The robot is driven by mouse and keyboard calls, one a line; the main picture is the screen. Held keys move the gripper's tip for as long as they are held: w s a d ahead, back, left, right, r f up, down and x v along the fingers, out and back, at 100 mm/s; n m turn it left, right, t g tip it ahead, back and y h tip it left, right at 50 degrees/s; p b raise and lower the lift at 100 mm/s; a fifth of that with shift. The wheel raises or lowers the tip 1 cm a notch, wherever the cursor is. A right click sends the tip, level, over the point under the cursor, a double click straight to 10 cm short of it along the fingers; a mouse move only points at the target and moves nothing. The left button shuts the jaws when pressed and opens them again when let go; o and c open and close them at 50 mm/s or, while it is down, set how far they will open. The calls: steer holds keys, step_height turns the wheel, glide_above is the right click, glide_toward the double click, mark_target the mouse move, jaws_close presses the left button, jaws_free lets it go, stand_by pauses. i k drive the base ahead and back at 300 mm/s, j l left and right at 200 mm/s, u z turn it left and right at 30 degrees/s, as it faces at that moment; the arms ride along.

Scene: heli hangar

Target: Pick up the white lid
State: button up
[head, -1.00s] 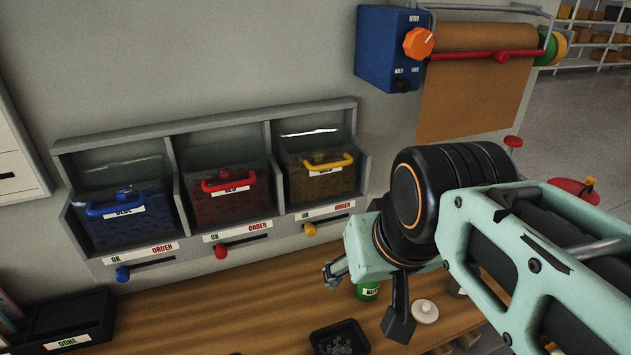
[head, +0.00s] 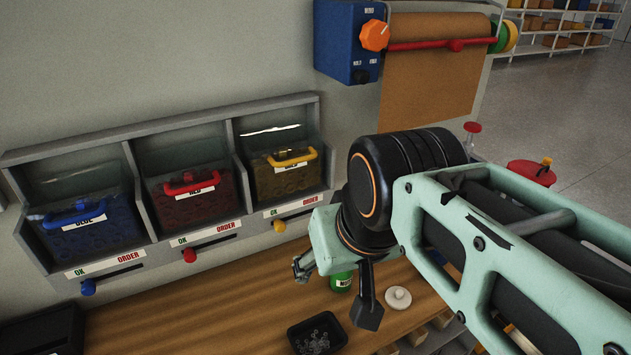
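The white lid (head: 397,297), round with a small knob on top, lies flat on the wooden bench near its front right edge. A green jar (head: 342,282) stands to its left, partly hidden by my arm. My gripper (head: 302,266) shows at the end of the pale green arm, left of the jar and lid in the picture. It is apart from the lid. It is small and mostly hidden behind my wrist, so its opening is unclear.
A black tray (head: 315,337) of small clear pieces sits on the bench left of the lid. Blue (head: 90,228), red (head: 195,198) and yellow (head: 287,176) bins stand in a grey wall rack. A brown paper roll (head: 440,65) hangs above. The bench's left stretch is mostly clear.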

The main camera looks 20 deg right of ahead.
mark_target(397, 297)
steer(key=l+u, duration=0.2)
steer(key=l, duration=0.3)
steer(key=l+u, duration=0.2)
steer(key=l, duration=0.3)
steer(key=k+l+u, duration=0.25)
steer(key=l, duration=0.2)
steer(key=l+u, duration=0.2)
steer(key=l, duration=0.3)
steer(key=k+l+u, duration=0.1)
steer(key=k+l, duration=0.5)
steer(key=i+j, duration=0.2)
steer(key=i, duration=0.15)
steer(key=i+j, duration=0.2)
steer(key=i, duration=0.1)
